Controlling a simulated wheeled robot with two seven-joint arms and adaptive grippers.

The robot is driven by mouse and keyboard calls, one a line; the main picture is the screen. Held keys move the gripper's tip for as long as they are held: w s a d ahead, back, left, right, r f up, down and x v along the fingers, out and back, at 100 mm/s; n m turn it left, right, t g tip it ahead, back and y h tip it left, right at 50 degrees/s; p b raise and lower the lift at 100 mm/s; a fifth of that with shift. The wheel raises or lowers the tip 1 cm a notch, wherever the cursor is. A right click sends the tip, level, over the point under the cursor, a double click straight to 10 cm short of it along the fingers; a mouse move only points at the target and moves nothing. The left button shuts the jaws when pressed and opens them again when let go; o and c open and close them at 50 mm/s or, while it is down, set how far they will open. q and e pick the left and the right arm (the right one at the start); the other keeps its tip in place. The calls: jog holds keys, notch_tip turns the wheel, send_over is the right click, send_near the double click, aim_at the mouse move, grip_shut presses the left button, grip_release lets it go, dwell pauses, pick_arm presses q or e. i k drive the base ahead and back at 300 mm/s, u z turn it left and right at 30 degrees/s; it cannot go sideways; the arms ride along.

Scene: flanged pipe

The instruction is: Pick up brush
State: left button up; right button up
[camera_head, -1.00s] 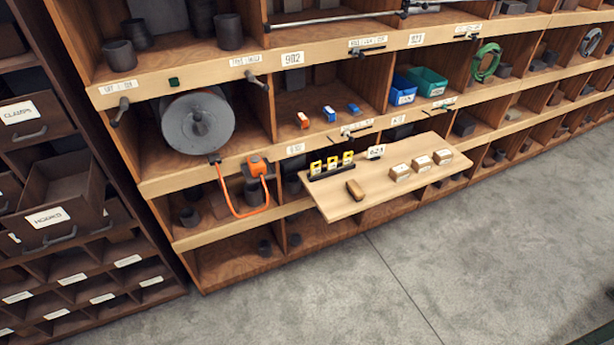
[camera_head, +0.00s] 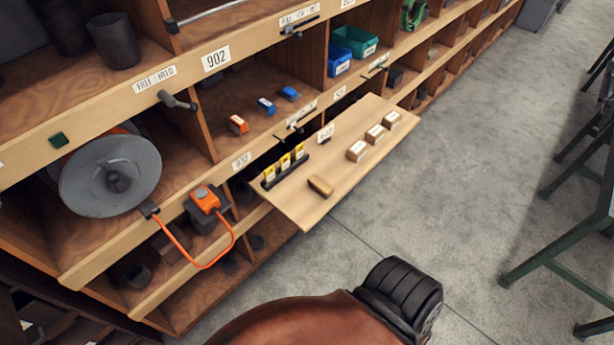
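A small brown block-shaped item (camera_head: 320,186), which looks like the brush, lies on the pull-out wooden board (camera_head: 293,211) in front of the shelf. It is near the board's front left part, apart from the other items there. A brown and black part of my own arm shows at the bottom of the head view, below the board and apart from it. No gripper fingers are visible.
On the board are a black rack with yellow-tagged items (camera_head: 285,167) and several small boxes (camera_head: 375,134). Green-framed tables (camera_head: 560,215) stand at right. Grey floor between is clear.

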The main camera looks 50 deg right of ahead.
aim_at(320, 186)
jog(key=z, duration=0.6)
jog(key=i, duration=1.1)
jog(key=z, duration=0.8)
